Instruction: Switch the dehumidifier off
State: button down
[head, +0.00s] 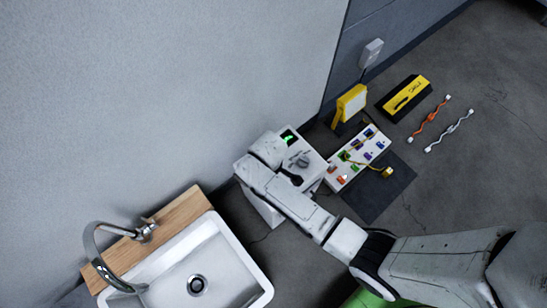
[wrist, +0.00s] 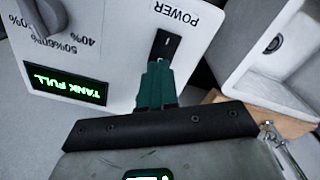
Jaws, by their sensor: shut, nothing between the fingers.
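The dehumidifier is a white box (head: 314,167) on the floor by the wall, partly covered by my arm in the head view. The wrist view shows its panel (wrist: 125,30) upside down. A black rocker power switch (wrist: 167,42) with a small white mark sits beside the word POWER. A green-lit display (wrist: 66,84) reads TANK FULL, and a grey dial (wrist: 40,17) has percent marks. My gripper (wrist: 159,66) has its teal fingers shut and empty, at the switch's near end. I cannot tell whether they touch it. The fingers are hidden in the head view.
A white sink (head: 253,290) with a wooden ledge (head: 181,212) and faucet stands at the lower left. Right of the dehumidifier are a white board of coloured connectors (head: 344,171), a dark mat (head: 385,196), a yellow lamp (head: 350,103), a yellow-black case (head: 405,97) and cables.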

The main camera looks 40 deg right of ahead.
jog(key=shift+f+b, duration=0.6)
jog(key=shift+f, duration=0.3)
dwell(0.6)
notch_tip(320, 180, up, 7)
jog(key=p, duration=0.8)
dwell(0.7)
jog(key=s+d+r+m+p, duration=0.3)
jog(key=s+r, duration=0.5)
jog(key=r, duration=0.4)
jog(key=s+d+r+m+t+p, duration=0.1)
jog(key=s+d+r+m+p, duration=0.2)
jog(key=s+r, duration=0.5)
notch_tip(320, 180, up, 4)
jog(key=shift+s+d+r+p, duration=0.2)
jog(key=shift+d+p, duration=0.3)
jog(key=shift+d, duration=0.4)
